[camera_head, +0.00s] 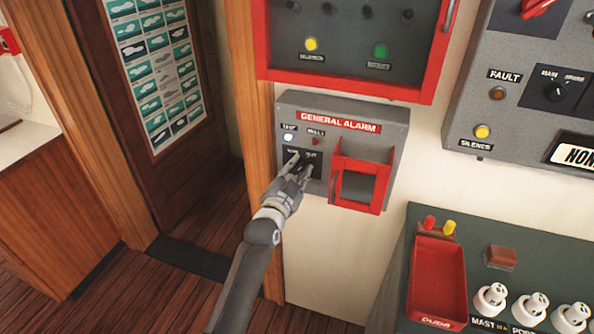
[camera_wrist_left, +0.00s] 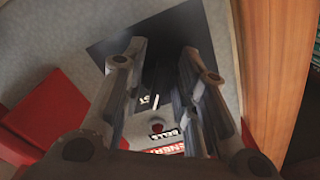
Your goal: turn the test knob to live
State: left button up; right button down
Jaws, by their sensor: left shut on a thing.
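The grey general alarm box (camera_head: 399,130) is on the wall. Its red label reads GENERAL ALARM. A lit white lamp (camera_head: 288,137) and a small red lamp (camera_head: 316,142) sit above a black knob plate (camera_head: 318,170). My left gripper (camera_head: 302,162) reaches that plate from below and is shut on the test knob. In the left wrist view the dark knob (camera_wrist_left: 161,76) is between the two fingers (camera_wrist_left: 163,62). The fingers hide most of it, and I cannot read its setting. My right gripper is not in view.
A red hinged guard frame (camera_head: 362,205) juts out just right of the knob. A red-framed panel (camera_head: 345,82) is above. A wooden door post (camera_head: 255,75) is close on the left. A sloping console (camera_head: 500,240) with white knobs is at lower right.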

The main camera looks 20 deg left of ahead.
pick_arm(q)
jog(key=shift+n, duration=0.3)
jog(key=n+p, duration=0.1)
jog(key=n, duration=0.1)
jog(key=shift+d+n, duration=0.1)
jog(key=shift+n, duration=0.3)
jog(key=n, duration=0.3)
jog(key=shift+n+p, duration=0.3)
jog(key=shift+p, duration=0.1)
jog(key=n, duration=0.3)
jog(key=shift+d+n+p, duration=0.15)
jog(key=shift+n+p, duration=0.15)
jog(key=shift+n, duration=1.6)
jog(key=o, duration=1)
